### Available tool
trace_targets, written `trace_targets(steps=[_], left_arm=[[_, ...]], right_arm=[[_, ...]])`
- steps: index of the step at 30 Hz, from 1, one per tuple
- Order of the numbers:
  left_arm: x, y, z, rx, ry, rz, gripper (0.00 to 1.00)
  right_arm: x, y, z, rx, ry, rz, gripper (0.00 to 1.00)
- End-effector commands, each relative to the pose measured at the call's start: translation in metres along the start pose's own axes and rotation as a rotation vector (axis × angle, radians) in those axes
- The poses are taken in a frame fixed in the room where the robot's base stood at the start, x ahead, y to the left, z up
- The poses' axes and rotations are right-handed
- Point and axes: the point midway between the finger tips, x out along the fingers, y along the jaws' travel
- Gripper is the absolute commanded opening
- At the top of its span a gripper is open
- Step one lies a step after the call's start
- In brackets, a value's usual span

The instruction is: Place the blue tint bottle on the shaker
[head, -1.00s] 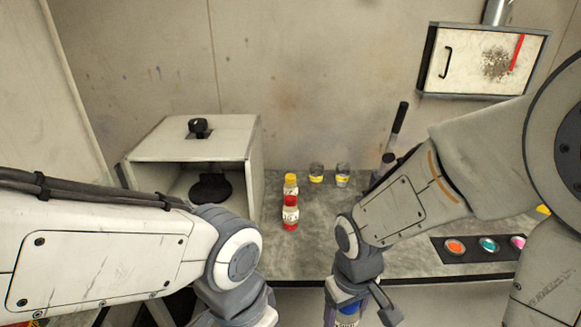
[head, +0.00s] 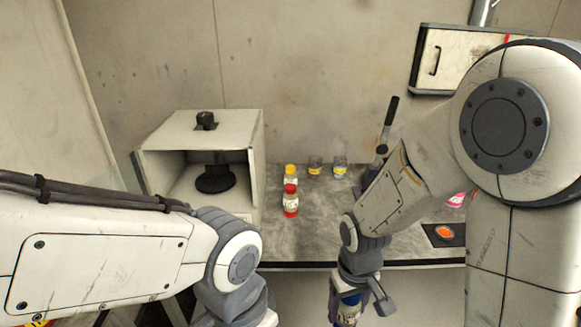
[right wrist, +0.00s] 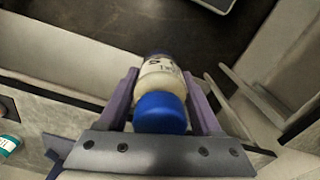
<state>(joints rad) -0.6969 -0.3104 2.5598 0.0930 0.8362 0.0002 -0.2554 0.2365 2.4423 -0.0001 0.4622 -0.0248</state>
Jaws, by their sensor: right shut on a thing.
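The blue tint bottle (head: 348,314) has a blue cap and a pale label. My right gripper (head: 352,300) is shut on it, low in the head view, in front of the bench edge. In the right wrist view the bottle (right wrist: 160,112) lies between the two purple fingers, cap toward the camera. The shaker (head: 205,135) is a pale open-fronted box on the left of the bench, with a black knob on top and a round black plate (head: 215,180) inside. The plate is bare. My left gripper (head: 262,318) is barely in view at the bottom edge; its fingers are cut off.
A yellow-capped bottle (head: 291,171) and a red-capped bottle (head: 291,201) stand on the bench right of the shaker. Two small jars (head: 340,167) stand behind them. A dark upright tool (head: 389,125) and a dark tray with a colored pot (head: 445,232) are farther right.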

Motion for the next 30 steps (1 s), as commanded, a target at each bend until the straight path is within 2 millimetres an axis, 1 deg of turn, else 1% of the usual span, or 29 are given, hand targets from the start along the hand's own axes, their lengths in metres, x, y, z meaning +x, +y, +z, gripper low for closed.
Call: trace_targets(steps=[5, 8, 12, 15, 18, 23, 26, 29, 30], left_arm=[[0.0, 0.0, 0.0, 0.0, 0.0, 0.0, 0.5], [0.0, 0.0, 0.0, 0.0, 0.0, 0.0, 0.5], [0.0, 0.0, 0.0, 0.0, -0.001, 0.0, 0.5], [0.0, 0.0, 0.0, 0.0, -0.001, 0.0, 0.5], [0.0, 0.0, 0.0, 0.0, -0.001, 0.0, 0.5], [0.0, 0.0, 0.0, 0.0, -0.001, 0.0, 0.5], [0.0, 0.0, 0.0, 0.0, 0.0, 0.0, 0.5], [0.0, 0.0, 0.0, 0.0, 0.0, 0.0, 0.5], [0.0, 0.0, 0.0, 0.0, 0.0, 0.0, 0.5]], right_arm=[[0.026, 0.022, -0.017, 0.079, -0.005, 0.0, 0.0], [0.046, 0.038, -0.027, 0.135, -0.007, 0.0, 0.0], [0.077, 0.063, -0.037, 0.215, -0.007, -0.001, 0.0], [0.092, 0.076, -0.041, 0.254, -0.005, 0.0, 0.0], [0.1, 0.082, -0.043, 0.274, -0.001, 0.0, 0.0], [0.103, 0.085, -0.043, 0.283, 0.0, 0.0, 0.0], [0.103, 0.08, -0.046, 0.278, 0.0, 0.0, 0.0], [0.103, 0.058, -0.055, 0.27, 0.002, 0.0, 0.0], [0.103, 0.045, -0.06, 0.268, 0.002, 0.0, 0.0]])
